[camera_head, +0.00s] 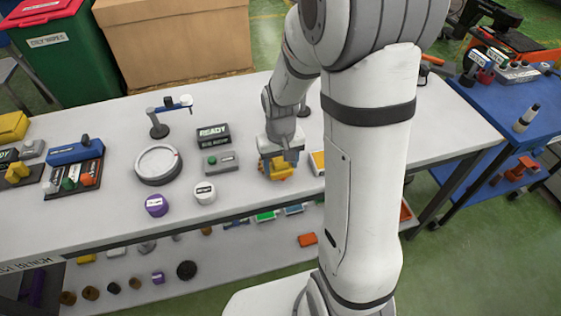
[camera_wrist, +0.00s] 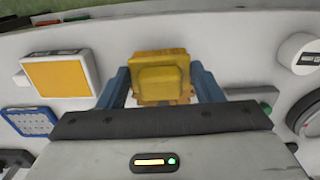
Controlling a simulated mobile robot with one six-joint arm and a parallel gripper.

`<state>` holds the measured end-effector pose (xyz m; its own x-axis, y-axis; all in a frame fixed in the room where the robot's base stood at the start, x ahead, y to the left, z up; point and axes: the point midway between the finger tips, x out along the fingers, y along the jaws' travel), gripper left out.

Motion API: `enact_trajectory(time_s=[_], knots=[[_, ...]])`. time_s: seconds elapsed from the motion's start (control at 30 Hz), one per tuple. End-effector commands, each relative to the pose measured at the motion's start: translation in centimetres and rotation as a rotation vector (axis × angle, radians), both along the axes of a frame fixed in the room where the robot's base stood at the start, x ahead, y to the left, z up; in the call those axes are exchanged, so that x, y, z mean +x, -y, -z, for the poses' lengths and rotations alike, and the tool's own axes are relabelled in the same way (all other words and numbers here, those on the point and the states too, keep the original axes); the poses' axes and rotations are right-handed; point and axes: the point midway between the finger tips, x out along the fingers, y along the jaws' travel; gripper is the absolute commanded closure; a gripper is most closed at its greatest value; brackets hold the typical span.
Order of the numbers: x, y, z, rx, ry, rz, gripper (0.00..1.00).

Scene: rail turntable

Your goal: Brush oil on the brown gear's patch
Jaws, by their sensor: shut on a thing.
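My gripper (camera_head: 281,163) is over the bench, right of its middle. In the wrist view its two blue fingers (camera_wrist: 160,88) are shut on a yellow block (camera_wrist: 163,74) with an orange-brown lower part. The block (camera_head: 280,172) also shows below the fingers in the head view; I cannot tell whether it touches the bench or is a brush. A dark, toothed round piece (camera_head: 187,270) and several brown round pieces (camera_head: 90,292) lie on the lower shelf. I cannot tell which is the brown gear, and no oil patch is clear.
A yellow-topped tray (camera_wrist: 57,76) is close beside my gripper. Bare bench lies in front.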

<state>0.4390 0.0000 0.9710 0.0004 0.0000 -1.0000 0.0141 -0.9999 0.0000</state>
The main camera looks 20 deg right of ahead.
Motion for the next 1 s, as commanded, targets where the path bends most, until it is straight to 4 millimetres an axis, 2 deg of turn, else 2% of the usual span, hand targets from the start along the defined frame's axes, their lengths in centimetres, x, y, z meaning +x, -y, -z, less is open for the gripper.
enact_trajectory(time_s=[1.0], knots=[[0.0, 0.1, 1.2, 0.0, 0.001, 0.001, 0.59]])
